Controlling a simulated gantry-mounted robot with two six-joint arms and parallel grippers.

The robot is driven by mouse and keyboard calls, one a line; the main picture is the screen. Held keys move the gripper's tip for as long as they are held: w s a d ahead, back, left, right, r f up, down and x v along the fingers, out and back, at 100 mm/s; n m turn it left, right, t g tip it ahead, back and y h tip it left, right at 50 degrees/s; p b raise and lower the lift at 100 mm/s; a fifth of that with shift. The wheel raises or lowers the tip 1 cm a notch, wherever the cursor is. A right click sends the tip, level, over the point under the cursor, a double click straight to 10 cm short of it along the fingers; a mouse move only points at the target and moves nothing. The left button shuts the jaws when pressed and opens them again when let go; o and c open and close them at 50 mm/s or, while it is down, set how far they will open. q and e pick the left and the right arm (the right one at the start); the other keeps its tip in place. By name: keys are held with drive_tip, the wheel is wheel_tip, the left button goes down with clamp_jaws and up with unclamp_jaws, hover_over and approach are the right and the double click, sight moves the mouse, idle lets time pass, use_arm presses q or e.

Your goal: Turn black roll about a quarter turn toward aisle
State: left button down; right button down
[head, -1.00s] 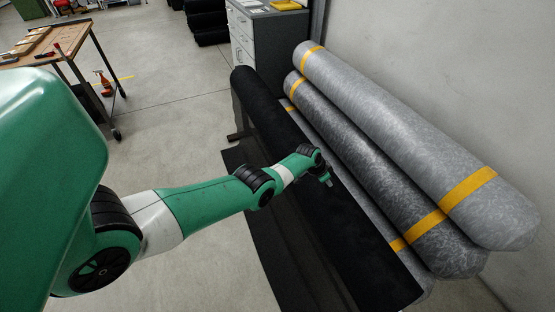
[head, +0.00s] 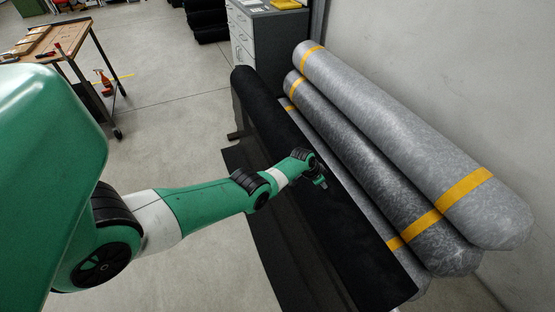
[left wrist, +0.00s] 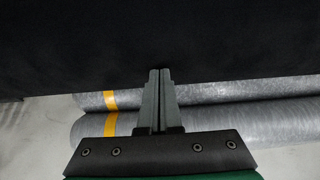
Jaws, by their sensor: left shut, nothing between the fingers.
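The black roll (head: 355,245) lies lengthwise from upper left to lower right in the head view, with a loose black sheet (head: 262,215) hanging down on its left side. My left gripper (head: 322,185) is over the middle of the roll, fingers shut and empty. In the left wrist view the closed fingers (left wrist: 160,75) point at the black roll (left wrist: 160,40), their tips overlapping its lower edge. I cannot tell whether they touch it. My right gripper is not in view.
Several grey rolls with yellow bands, among them the upper one (head: 420,140) and a darker one (head: 385,180), lie along the wall. A grey drawer cabinet (head: 270,40) stands behind. A wooden workbench (head: 40,48) stands at upper left. The floor (head: 165,110) between is open.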

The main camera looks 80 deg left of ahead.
sight(317, 191)
use_arm(q)
drive_tip(key=shift+s+d+f+p, duration=0.25)
drive_tip(key=shift+s+f+p, duration=0.05)
drive_tip(key=shift+s, duration=0.4)
drive_tip(key=shift+s+f, duration=0.1)
drive_tip(key=shift+s, duration=0.1)
drive_tip(key=shift+s+d+p, duration=0.1)
drive_tip(key=shift+p, duration=0.3)
drive_tip(key=shift+s+d+f, duration=0.1)
drive_tip(key=shift+s, duration=0.2)
drive_tip(key=shift+s+f+p, duration=0.2)
drive_tip(key=shift+s+p, duration=0.05)
drive_tip(key=shift+p, duration=0.05)
drive_tip(key=shift+s+f, duration=0.1)
